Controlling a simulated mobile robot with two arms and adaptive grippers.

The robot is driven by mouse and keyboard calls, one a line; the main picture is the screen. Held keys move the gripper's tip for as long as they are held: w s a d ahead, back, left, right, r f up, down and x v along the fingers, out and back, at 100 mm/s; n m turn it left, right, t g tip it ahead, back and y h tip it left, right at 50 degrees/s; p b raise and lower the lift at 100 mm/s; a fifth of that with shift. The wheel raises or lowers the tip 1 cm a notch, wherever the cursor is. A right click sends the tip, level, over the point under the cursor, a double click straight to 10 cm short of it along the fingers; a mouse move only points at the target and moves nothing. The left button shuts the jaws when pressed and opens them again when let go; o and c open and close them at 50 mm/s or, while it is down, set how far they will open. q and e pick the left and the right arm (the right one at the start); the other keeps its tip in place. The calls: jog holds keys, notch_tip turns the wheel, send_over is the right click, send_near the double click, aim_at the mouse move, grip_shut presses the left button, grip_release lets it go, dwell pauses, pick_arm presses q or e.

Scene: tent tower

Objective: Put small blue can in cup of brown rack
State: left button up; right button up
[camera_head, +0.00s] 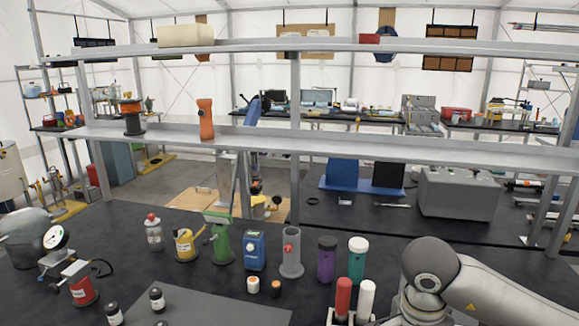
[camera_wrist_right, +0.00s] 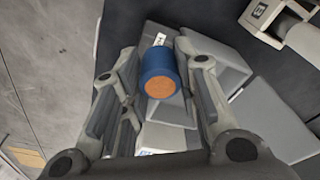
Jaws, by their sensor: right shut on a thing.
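In the right wrist view a small blue can (camera_wrist_right: 158,66) with an orange-brown end face sits between the fingers of my right gripper (camera_wrist_right: 160,72). The gripper is shut on it, and the can's end points toward the camera. In the head view my right arm comes in at the lower right, but its gripper and the can are out of sight. I cannot make out a brown rack with a cup in either view. My left gripper is not in view.
Grey box-like shapes (camera_wrist_right: 232,72) lie beyond the can. On the dark bench stand a green device (camera_head: 221,243), a blue box (camera_head: 254,250), a grey cylinder (camera_head: 291,256), purple (camera_head: 327,260) and teal (camera_head: 356,260) bottles. A rack (camera_head: 340,318) holds red and white tubes beside my right arm.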

jog(key=n, duration=0.3)
jog(key=shift+w+a, duration=0.15)
jog(key=shift+a, duration=0.1)
jog(key=n, duration=0.5)
jog(key=shift+w+a+f+t+y, duration=0.1)
jog(key=shift+w+a+t+y, duration=0.2)
jog(key=shift+t+y, duration=0.1)
jog(key=n, duration=0.4)
jog(key=a+n, duration=0.1)
jog(key=n, duration=0.1)
jog(key=shift+w+y, duration=0.2)
jog(key=shift+y, duration=0.1)
